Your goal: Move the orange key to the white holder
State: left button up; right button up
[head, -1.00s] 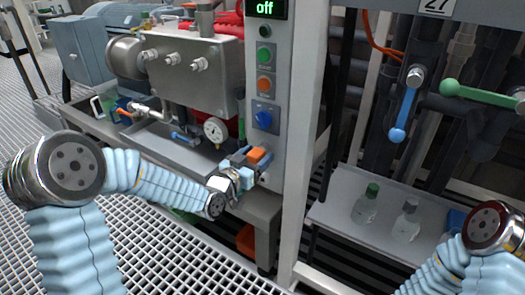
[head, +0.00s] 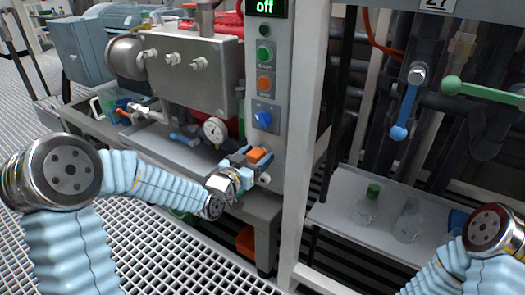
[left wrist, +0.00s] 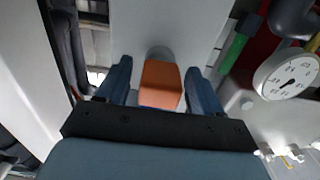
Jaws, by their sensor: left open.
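The orange key (head: 256,154) is a small orange block at the lower part of the grey control panel. In the left wrist view the orange key (left wrist: 161,84) sits between my two blue fingers, with a visible gap on each side. My left gripper (head: 250,160) is open around it; the gripper also shows in the left wrist view (left wrist: 159,70). A small white round piece (head: 264,178) shows just below the gripper; I cannot tell whether it is the white holder. My right gripper is out of view; only part of my right arm shows.
The control panel (head: 264,68) carries green, orange and blue controls and an "off" display. A pressure gauge (head: 214,130) is left of it. A white post (head: 304,150) stands close right of the gripper. Glass bottles (head: 366,205) stand on a shelf at right.

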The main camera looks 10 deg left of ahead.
aim_at(251, 160)
pick_arm(q)
jog(key=shift+b, duration=0.45)
grip_shut()
jog(key=shift+b+v, duration=0.4)
jog(key=shift+v, duration=0.5)
jog(key=shift+b+v, duration=0.7)
jog(key=shift+v, duration=1.4)
